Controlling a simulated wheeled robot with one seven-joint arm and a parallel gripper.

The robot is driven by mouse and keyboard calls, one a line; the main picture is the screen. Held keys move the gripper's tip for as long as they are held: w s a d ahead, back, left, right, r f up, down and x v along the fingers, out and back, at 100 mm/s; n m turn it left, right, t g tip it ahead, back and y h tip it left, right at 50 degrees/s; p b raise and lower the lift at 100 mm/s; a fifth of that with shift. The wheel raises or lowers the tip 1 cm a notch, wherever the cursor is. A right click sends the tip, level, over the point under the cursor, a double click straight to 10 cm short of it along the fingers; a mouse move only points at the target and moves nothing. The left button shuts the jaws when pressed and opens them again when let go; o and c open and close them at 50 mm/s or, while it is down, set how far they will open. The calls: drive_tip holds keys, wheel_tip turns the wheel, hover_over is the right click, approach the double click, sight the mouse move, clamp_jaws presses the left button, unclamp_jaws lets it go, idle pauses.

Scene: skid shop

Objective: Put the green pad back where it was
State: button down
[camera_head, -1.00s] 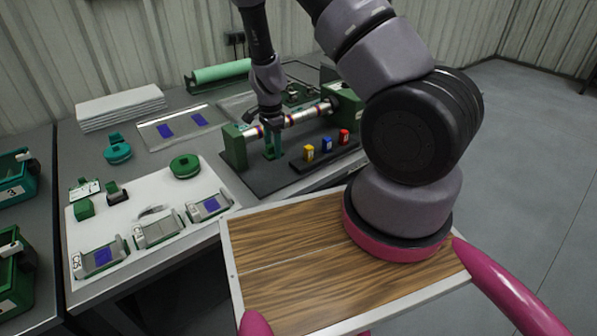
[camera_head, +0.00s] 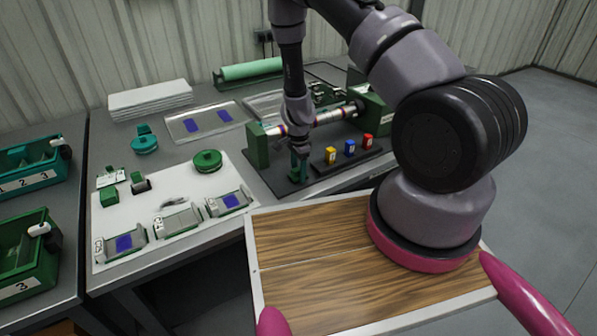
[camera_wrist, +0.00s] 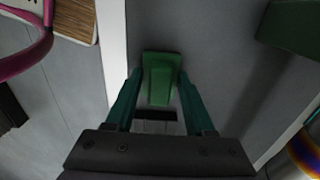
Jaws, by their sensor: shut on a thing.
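My gripper (camera_head: 299,172) is over the dark base plate, in front of the left part of the rod fixture. It is shut on a green block (camera_wrist: 160,78), which I take to be the green pad. The wrist view shows the block between the two teal fingers, above a grey surface. In the head view the fingers hide most of it. Whether the block touches the plate I cannot tell. The rod fixture (camera_head: 327,119) carries a shiny rod between a green left block (camera_head: 257,147) and a green right block (camera_head: 371,108).
Yellow, blue and red small blocks (camera_head: 349,148) stand right of my gripper. A white mat (camera_head: 150,207) on the left holds grey holders, some with blue patches, and green parts. Green bins (camera_head: 25,265) stand far left. A wooden-topped surface (camera_head: 330,270) lies in front.

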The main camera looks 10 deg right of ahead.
sight(298, 168)
drive_tip(key=shift+f, duration=0.1)
drive_tip(key=shift+c, duration=1.3)
unclamp_jaws()
wheel_tip(298, 168, up, 12)
drive_tip(key=shift+r, duration=0.2)
